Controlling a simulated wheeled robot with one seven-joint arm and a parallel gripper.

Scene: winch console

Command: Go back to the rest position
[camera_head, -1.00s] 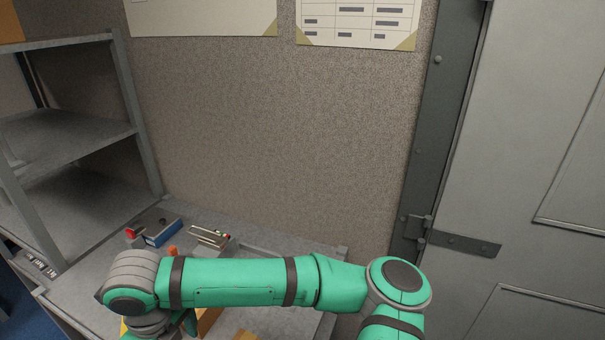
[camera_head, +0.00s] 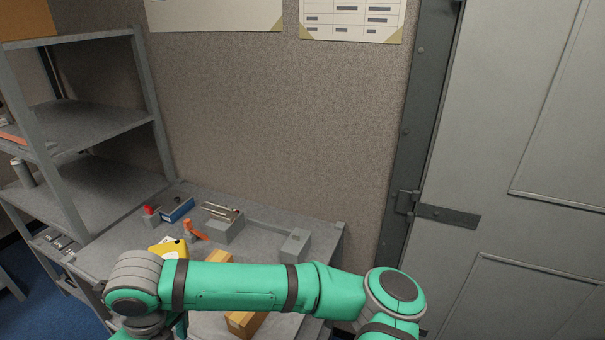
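My green arm lies across the lower part of the head view, in front of the grey bench (camera_head: 130,232). My gripper is not visible; the arm's end drops out of the frame at the lower left. On the bench stand a blue box (camera_head: 177,209), a small block with a red top (camera_head: 150,212), an orange lever (camera_head: 195,230) and a grey block with metal rods (camera_head: 224,227). A yellow device (camera_head: 169,247) and a wooden block (camera_head: 246,322) are partly hidden behind my arm.
A grey shelf unit (camera_head: 150,90) stands at the left, with a cylinder (camera_head: 22,172) on it. A grey block (camera_head: 295,245) sits at the bench's right end. A textured wall (camera_head: 270,120) closes the back. A grey metal door (camera_head: 500,130) stands at the right.

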